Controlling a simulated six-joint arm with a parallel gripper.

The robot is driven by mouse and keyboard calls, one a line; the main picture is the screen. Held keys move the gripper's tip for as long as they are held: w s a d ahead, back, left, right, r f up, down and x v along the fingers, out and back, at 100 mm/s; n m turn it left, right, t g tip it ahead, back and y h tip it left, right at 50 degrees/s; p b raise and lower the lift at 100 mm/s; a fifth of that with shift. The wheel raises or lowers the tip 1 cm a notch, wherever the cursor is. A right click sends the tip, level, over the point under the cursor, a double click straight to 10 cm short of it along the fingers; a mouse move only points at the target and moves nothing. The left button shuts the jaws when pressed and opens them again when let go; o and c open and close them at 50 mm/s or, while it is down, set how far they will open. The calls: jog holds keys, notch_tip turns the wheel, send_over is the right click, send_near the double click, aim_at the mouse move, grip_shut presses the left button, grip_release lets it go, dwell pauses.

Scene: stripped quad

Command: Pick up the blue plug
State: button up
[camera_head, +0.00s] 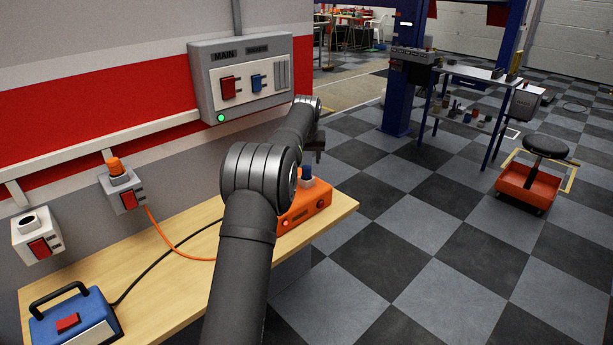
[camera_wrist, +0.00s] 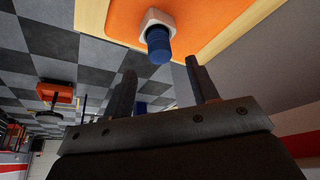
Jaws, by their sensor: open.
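The blue plug (camera_wrist: 158,46) sits in a white socket (camera_wrist: 152,20) on top of an orange box (camera_wrist: 195,14). In the head view the blue plug (camera_head: 307,170) shows small on the orange box (camera_head: 292,218), at the right end of the wooden bench, partly behind my arm. My gripper (camera_wrist: 161,66) is open and empty, its two dark fingers pointing towards the plug. The plug lies just beyond the fingertips, roughly between them in the picture. In the head view my gripper (camera_head: 317,145) is mostly hidden by my arm, just above the plug.
A MAIN switch panel (camera_head: 240,82) hangs on the wall beside my arm. Wall sockets (camera_head: 124,195) and a blue box (camera_head: 75,318) are at the left, with cables across the bench (camera_head: 165,285). Open checkered floor lies to the right.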

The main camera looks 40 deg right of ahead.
aim_at(307, 167)
jog(key=x, duration=0.5)
jog(key=shift+f, duration=0.35)
jog(key=c, duration=1.1)
